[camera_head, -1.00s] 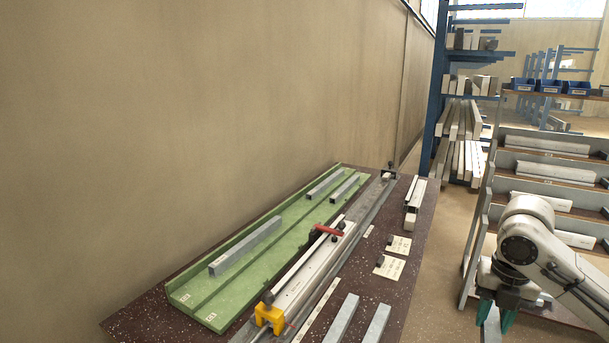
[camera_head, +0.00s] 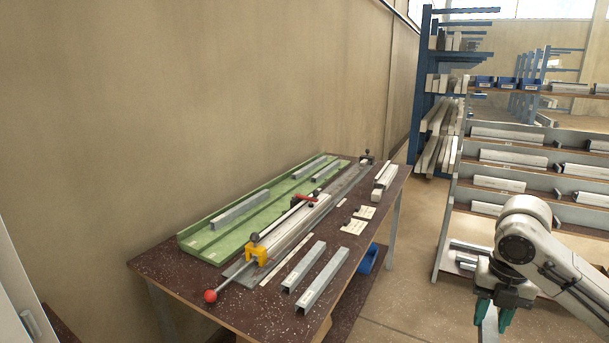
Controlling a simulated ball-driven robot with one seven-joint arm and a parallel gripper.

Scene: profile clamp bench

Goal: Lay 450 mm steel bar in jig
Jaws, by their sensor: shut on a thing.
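My gripper (camera_head: 492,312), with green fingertips, is at the lower right, well to the right of the bench and apart from it. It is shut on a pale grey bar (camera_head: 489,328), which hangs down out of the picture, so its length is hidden. The jig (camera_head: 290,232) is a long metal clamp fixture along the middle of the bench. It has a yellow block (camera_head: 257,251), a red-handled clamp (camera_head: 304,198) and a rod ending in a red ball (camera_head: 210,296). A pale profile lies along the jig.
A green tray (camera_head: 207,245) with several grey bars lies behind the jig. Two grey channel pieces (camera_head: 318,275) lie at the bench's (camera_head: 175,275) front. A shelf rack (camera_head: 452,225) stands right; a blue bin (camera_head: 368,258) sits under the bench. Floor between bench and rack is clear.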

